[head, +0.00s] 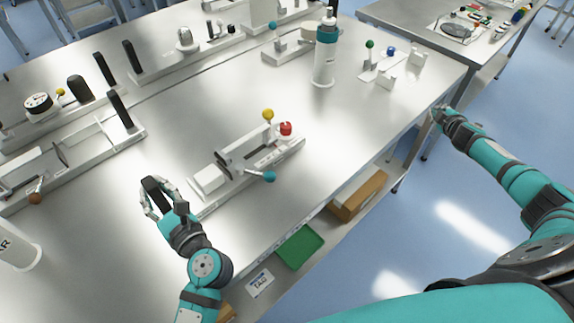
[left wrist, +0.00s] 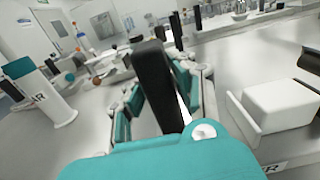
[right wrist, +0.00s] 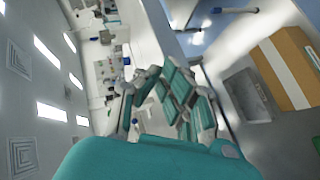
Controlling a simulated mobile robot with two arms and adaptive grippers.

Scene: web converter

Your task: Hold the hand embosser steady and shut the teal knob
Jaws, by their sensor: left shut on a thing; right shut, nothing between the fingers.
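The hand embosser (head: 245,168) is a pale device on the steel bench, with a white block at its left end. Its teal knob (head: 267,176) sits on a short lever jutting out toward the bench's front edge. A yellow knob (head: 268,114) and a red knob (head: 286,128) are at its far right part. My left gripper (head: 158,196) is shut on a black upright post (head: 154,187) at the embosser's left end; the post also stands between the fingers in the left wrist view (left wrist: 158,85). My right gripper (head: 442,114) is shut and empty near the bench's right edge, well away from the teal knob.
A teal-capped bottle (head: 325,55) stands behind the embosser. Similar pale fixtures with black posts fill the back and left. A second white bottle (head: 18,248) is at lower left. A green tray (head: 300,246) and a cardboard box (head: 357,195) lie below the bench top.

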